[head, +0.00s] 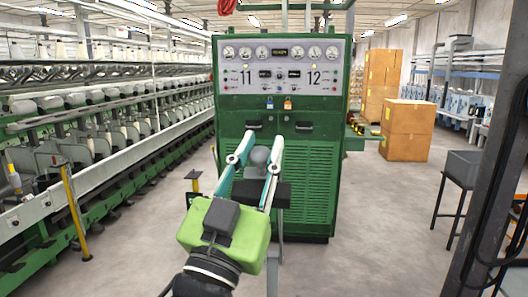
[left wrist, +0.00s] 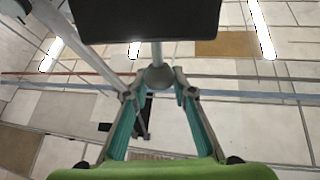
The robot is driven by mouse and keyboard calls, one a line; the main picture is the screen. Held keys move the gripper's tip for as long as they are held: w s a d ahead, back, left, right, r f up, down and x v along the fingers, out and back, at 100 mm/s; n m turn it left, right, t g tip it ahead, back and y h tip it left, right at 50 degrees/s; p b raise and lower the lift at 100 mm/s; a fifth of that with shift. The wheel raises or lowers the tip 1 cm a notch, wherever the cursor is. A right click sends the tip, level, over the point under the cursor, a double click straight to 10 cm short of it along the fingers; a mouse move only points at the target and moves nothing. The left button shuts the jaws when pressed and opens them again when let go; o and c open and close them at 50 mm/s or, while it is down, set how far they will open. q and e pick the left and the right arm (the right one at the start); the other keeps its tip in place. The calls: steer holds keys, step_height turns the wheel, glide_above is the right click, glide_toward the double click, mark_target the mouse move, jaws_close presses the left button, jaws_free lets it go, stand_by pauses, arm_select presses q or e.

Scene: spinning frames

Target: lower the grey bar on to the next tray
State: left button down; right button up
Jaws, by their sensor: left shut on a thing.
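My left gripper (head: 259,152), with a green body and teal fingers, reaches forward in the head view in front of the green cabinet. Its fingers are shut on a grey ball-shaped knob (head: 259,157). A short grey stem runs from the knob towards a dark block (head: 283,196), partly hidden by the fingers. The left wrist view shows the knob (left wrist: 157,78) between the fingertips, with its stem meeting a dark flat plate (left wrist: 145,18). I cannot clearly make out a separate grey bar or tray. My right gripper is not in view.
A green control cabinet (head: 322,170) marked 11 and 12 stands ahead. A long spinning frame (head: 100,180) lines the left, with a yellow post (head: 75,210) beside it. Cardboard boxes (head: 408,130) and a grey bin on legs (head: 464,167) stand right.

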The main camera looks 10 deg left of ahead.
mark_target(260, 162)
arm_select(q)
steer(key=shift+s+f+t+h+b, duration=0.15)
steer(key=shift+s+f+b, duration=0.35)
steer(key=shift+s, duration=0.2)
steer(key=shift+s+f+t+h+b, duration=0.15)
steer(key=shift+s+f+b, duration=0.35)
steer(key=shift+s, duration=0.2)
steer(key=c, duration=1.7)
jaws_free()
steer(key=shift+r, duration=0.1)
step_height(260, 162, up, 10)
steer(key=shift+f, duration=0.1)
